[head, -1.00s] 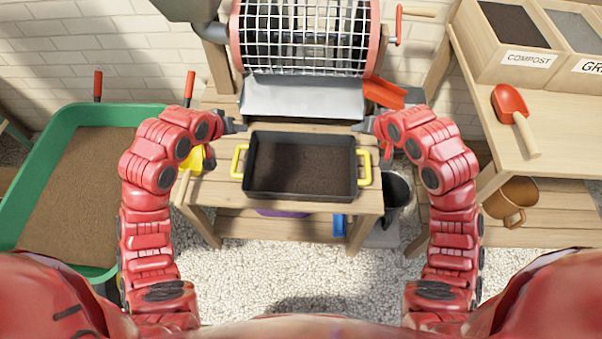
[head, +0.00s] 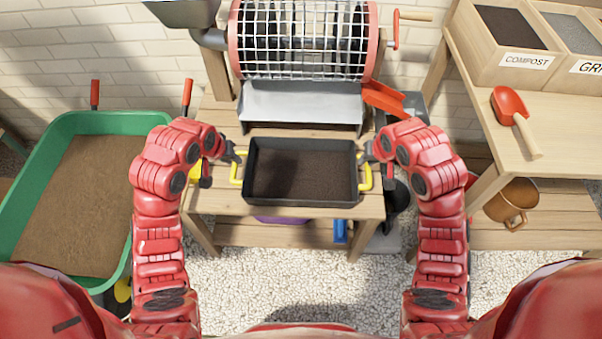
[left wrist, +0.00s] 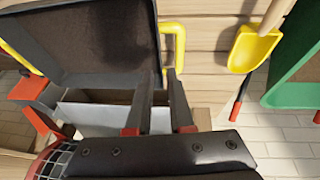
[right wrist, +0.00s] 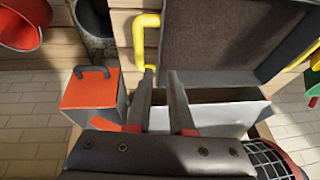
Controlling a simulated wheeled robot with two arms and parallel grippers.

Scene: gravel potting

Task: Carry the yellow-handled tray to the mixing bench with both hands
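The dark tray (head: 252,190) with soil in it rests level on a wooden stand in front of the drum sieve. It has a yellow left handle (head: 237,168) and a yellow right handle (head: 365,175). My left gripper (head: 236,152) is at the far end of the left handle. Its fingers (left wrist: 158,75) are apart, with the yellow handle (left wrist: 179,45) just beyond the tips. My right gripper (head: 366,152) is at the far end of the right handle. Its fingers (right wrist: 161,72) are apart, with the handle (right wrist: 138,42) at the tips. Neither grips visibly.
The drum sieve (head: 300,45) and its grey chute (head: 300,103) stand behind the tray. A green soil trough (head: 60,125) is at the left. A bench at the right (head: 560,130) holds compost and gravel bins and a red scoop (head: 508,103). Pale gravel floor lies in front.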

